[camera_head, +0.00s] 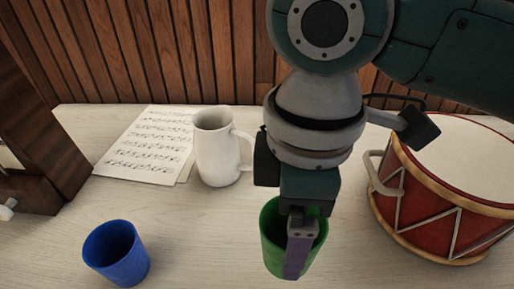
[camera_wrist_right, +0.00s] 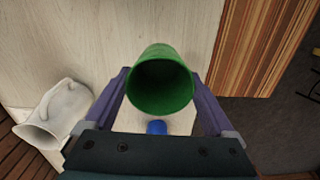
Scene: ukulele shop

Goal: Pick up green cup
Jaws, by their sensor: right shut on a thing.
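The green cup (camera_head: 271,240) is in front of me, right of centre, below my right arm. My right gripper (camera_head: 300,250) points down and is shut on it, with one purple finger in front of the cup's wall. In the right wrist view the green cup (camera_wrist_right: 161,80) sits between the two purple fingers of my right gripper (camera_wrist_right: 160,92), its open mouth toward the camera. I cannot tell whether its base touches the table. My left gripper is not in view.
A blue cup (camera_head: 117,254) stands at the front left of the pale table (camera_head: 195,225). A white pitcher (camera_head: 217,155) and sheet music (camera_head: 148,147) are behind. A red drum (camera_head: 436,200) stands close on the right. A dark wooden object (camera_head: 38,150) is at the left edge.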

